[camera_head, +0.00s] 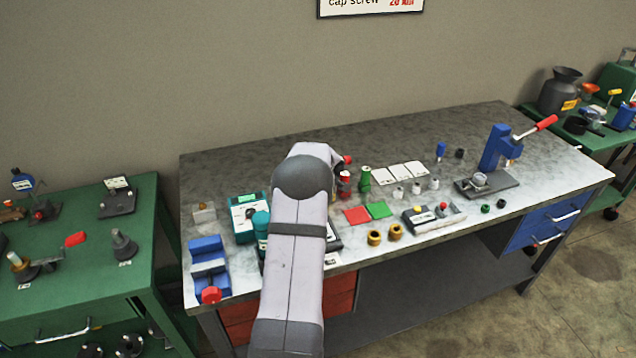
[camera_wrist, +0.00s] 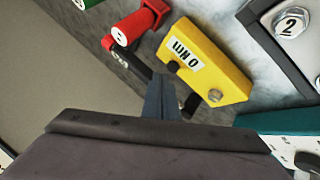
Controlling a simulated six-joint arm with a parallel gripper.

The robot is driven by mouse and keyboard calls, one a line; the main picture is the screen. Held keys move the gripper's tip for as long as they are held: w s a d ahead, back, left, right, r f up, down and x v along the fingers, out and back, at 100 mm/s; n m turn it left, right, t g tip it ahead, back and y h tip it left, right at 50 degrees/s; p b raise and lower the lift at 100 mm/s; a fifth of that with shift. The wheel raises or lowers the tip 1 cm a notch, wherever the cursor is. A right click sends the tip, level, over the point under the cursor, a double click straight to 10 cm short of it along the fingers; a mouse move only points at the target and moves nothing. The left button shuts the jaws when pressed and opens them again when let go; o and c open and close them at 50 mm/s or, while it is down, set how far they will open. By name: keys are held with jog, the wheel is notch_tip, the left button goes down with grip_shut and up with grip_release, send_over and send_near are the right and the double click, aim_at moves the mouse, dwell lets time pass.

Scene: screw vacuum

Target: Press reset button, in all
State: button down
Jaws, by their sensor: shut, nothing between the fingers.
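No button marked as reset can be read in either view. In the wrist view, a yellow block (camera_wrist: 222,62) carries a white label, a dark round button-like part (camera_wrist: 173,66) and a silver hex-like knob (camera_wrist: 214,95). My gripper (camera_wrist: 162,90) is shut and empty, its fingertips by the block's lower left side; I cannot tell whether they touch it. In the head view my arm hides the gripper. A teal device (camera_head: 243,222) with a green display stands left of my arm. A grey box (camera_head: 424,222) with yellow and red knobs stands to its right.
The grey bench (camera_head: 440,128) also holds a blue vise (camera_head: 208,262), red and green cylinders, white cards and a blue press (camera_head: 495,150). The bench's back strip is clear.

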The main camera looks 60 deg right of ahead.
jog(key=shift+r, duration=0.1)
notch_tip(320, 180, up, 5)
jog(key=p, duration=0.3)
jog(key=shift+p, duration=0.35)
dwell(0.7)
